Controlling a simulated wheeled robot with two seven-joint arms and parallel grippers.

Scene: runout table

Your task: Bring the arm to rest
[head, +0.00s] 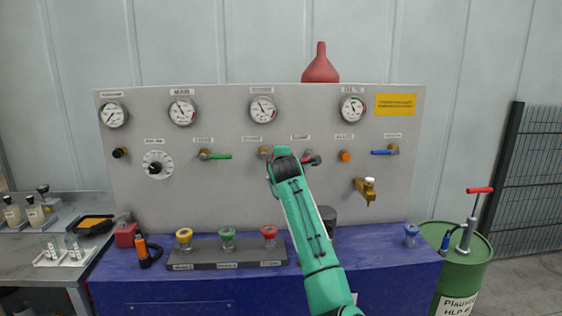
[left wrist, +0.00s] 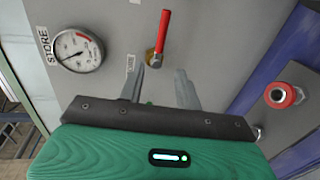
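My left arm, green, reaches up the middle of the head view, with its dark left gripper (head: 284,160) held in front of the instrument panel (head: 230,120). Its fingertips are hidden there. In the left wrist view the two fingers of the gripper (left wrist: 165,85) stand apart with nothing between them. A valve with a red handle (left wrist: 165,35) and brass body is just beyond the fingertips, with no clear contact. Red also shows beside the gripper in the head view. My right gripper is in neither view.
Gauges, valves and a brass tap (head: 365,192) line the panel. Coloured couplings stand on a grey block (head: 215,265) on the blue bench (head: 380,255). A red funnel (head: 320,68) stands on top. A green drum (head: 468,265) with a pump is at right; a side table is at left.

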